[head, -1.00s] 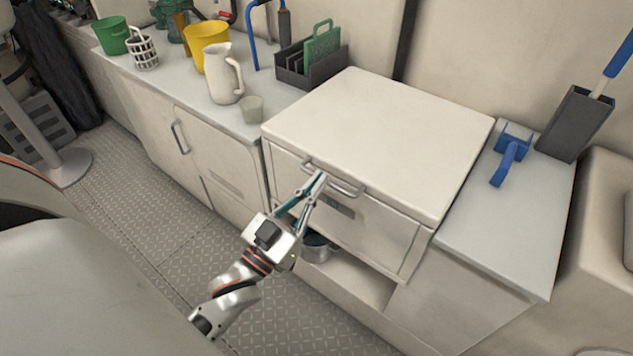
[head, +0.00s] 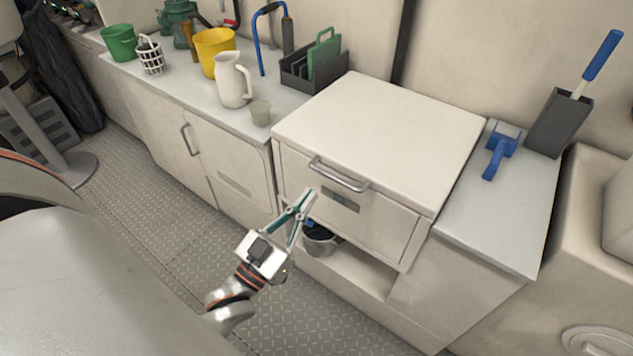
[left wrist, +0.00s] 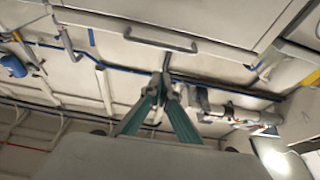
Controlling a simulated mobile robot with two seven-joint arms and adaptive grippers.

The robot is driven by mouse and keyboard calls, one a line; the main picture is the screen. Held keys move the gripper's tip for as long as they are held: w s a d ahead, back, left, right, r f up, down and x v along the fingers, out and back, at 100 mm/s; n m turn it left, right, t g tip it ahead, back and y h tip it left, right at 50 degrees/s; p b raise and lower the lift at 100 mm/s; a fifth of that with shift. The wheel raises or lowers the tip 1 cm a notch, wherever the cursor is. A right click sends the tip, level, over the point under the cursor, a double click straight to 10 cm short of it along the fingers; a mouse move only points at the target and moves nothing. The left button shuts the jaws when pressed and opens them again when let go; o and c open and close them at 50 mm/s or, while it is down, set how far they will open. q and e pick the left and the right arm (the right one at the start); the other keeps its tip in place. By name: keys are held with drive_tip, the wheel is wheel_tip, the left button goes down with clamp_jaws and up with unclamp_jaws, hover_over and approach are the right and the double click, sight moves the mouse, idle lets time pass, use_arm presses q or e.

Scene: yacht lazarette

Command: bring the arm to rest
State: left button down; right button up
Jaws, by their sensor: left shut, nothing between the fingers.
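My left gripper (head: 305,200) is shut and empty in the head view. It hangs in the air in front of the white drawer unit (head: 375,110), below and apart from the drawer's bar handle (head: 339,176). In the left wrist view its green fingers (left wrist: 163,90) meet at the tips. The drawer handle (left wrist: 160,40) also shows there, beyond the fingertips. The drawer looks closed. My right gripper is in neither view.
A metal pot (head: 318,240) stands in the open shelf under the drawer. A blue tool (head: 499,150) lies on the right counter. The floor (head: 150,215) at left is clear.

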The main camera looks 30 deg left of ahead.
use_arm(q)
drive_tip(key=shift+v, duration=1.35)
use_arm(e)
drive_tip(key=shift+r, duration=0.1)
use_arm(q)
drive_tip(key=shift+f, duration=0.2)
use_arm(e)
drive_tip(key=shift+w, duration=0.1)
use_arm(q)
drive_tip(key=s+d+f+m+g+h, duration=0.1)
drive_tip(key=s+d+f+g, duration=0.25)
drive_tip(key=f, duration=0.25)
drive_tip(key=s+d+f+m+g, duration=0.2)
drive_tip(key=s+f+g, duration=0.2)
drive_tip(key=f, duration=0.1)
drive_tip(key=s+d+f+m+g+h, duration=0.1)
drive_tip(key=s+d+f+g, duration=0.25)
drive_tip(key=f, duration=0.25)
wheel_tip(320, 180, up, 6)
drive_tip(key=s+p, duration=0.2)
drive_tip(key=p, duration=1)
drive_tip(key=shift+s+a+f, duration=0.2)
drive_tip(key=shift+s+a, duration=0.1)
drive_tip(key=shift+a, duration=0.05)
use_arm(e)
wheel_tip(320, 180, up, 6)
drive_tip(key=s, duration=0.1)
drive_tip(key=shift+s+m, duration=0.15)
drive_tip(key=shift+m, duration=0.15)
